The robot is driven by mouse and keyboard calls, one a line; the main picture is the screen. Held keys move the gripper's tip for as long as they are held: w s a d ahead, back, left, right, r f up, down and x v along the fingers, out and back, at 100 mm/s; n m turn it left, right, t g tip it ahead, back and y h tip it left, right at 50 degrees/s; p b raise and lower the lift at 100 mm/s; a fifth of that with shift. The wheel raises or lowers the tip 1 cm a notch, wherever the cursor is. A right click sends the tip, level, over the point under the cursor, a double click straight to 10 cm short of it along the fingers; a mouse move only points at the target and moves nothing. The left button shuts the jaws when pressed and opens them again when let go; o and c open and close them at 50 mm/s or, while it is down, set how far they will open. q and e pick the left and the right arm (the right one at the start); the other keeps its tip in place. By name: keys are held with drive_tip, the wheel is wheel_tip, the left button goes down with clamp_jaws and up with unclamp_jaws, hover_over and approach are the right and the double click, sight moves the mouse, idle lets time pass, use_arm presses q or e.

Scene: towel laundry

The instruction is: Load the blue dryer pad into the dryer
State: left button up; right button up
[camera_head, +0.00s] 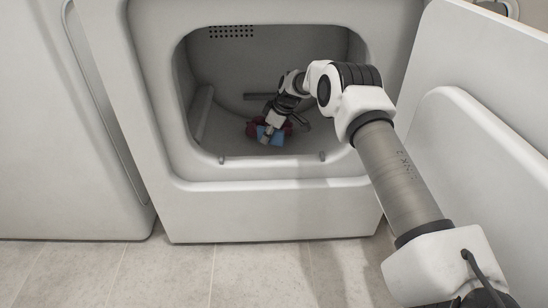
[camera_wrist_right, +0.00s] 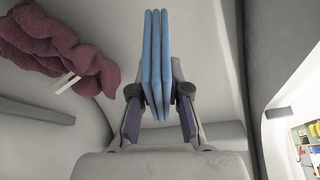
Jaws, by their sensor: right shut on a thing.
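My right gripper (camera_head: 268,128) reaches through the round-cornered opening of the white dryer (camera_head: 265,210) and is inside the drum. It is shut on the blue dryer pad (camera_head: 274,138), which shows low in the drum. In the right wrist view the pad (camera_wrist_right: 156,50) looks like several thin blue layers seen edge-on, standing up between the fingers (camera_wrist_right: 156,92). Part of the pad is hidden behind the gripper in the head view. My left gripper is in neither view.
A dark red towel (camera_wrist_right: 62,48) with a pale tag lies in the drum, close to the pad. The drum has raised bars (camera_wrist_right: 35,112) on its wall. The open dryer door (camera_head: 475,130) stands at the right, close to my right arm. Another white appliance (camera_head: 65,130) stands left.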

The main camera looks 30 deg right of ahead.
sight(280, 131)
wheel_tip(280, 131, down, 8)
drive_tip(key=b, duration=0.4)
drive_tip(key=o, duration=0.7)
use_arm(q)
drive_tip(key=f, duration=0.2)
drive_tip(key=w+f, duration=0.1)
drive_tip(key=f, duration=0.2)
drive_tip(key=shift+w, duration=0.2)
use_arm(e)
drive_tip(key=p+v, duration=0.3)
drive_tip(key=v, duration=0.3)
drive_tip(key=p+v, duration=0.4)
drive_tip(key=v, duration=0.2)
drive_tip(key=shift+w+a+r, duration=0.15)
drive_tip(key=shift+r, duration=0.2)
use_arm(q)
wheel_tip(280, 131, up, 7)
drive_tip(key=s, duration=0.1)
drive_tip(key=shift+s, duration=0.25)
